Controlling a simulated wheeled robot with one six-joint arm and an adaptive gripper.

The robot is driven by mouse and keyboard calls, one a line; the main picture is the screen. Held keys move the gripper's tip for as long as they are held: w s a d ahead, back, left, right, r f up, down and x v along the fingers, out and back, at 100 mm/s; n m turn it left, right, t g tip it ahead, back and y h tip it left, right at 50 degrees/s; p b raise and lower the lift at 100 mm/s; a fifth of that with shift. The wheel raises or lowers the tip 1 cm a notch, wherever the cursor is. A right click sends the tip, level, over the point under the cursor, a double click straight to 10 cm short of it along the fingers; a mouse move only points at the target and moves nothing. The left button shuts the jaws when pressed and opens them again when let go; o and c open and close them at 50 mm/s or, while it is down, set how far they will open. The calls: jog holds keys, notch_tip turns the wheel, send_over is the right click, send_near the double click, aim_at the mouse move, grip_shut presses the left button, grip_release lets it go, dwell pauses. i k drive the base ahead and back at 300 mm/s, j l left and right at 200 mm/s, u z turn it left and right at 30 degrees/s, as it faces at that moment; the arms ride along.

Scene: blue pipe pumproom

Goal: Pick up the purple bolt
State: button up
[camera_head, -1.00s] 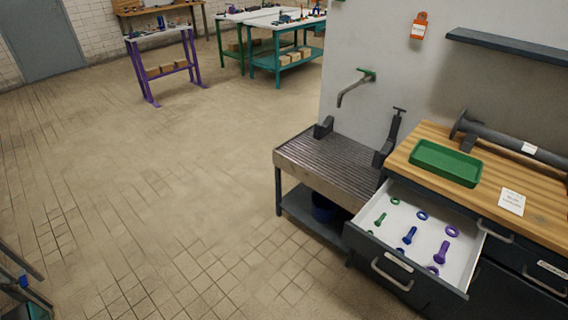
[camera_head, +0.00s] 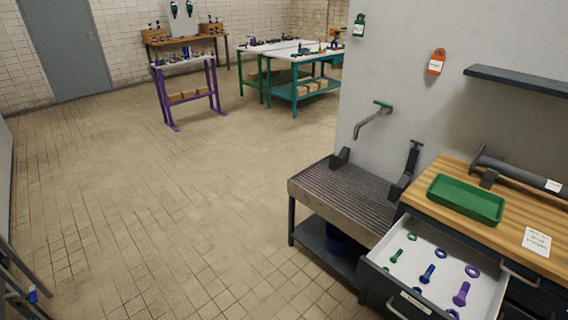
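The purple bolt (camera_head: 461,294) lies in the open drawer (camera_head: 404,299) at the lower right, on the white drawer floor. It is the rightmost of the bolts there. A purple ring (camera_head: 472,271) lies behind it, and another purple ring (camera_head: 453,313) shows partly at the drawer's front. A blue bolt (camera_head: 427,273) and a green bolt (camera_head: 396,256) lie to its left. My gripper is not in view.
A green tray (camera_head: 466,199) and a grey pipe sit on the wooden counter (camera_head: 526,221) behind the drawer. A ribbed metal sink bench (camera_head: 345,196) stands left of it. Open tiled floor (camera_head: 190,210) fills the left and middle. Tables stand far back.

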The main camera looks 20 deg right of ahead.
aim_at(459, 299)
jog(key=i+z, duration=0.15)
jog(key=z, duration=0.25)
jog(key=k+z, duration=0.15)
jog(key=z, duration=1.1)
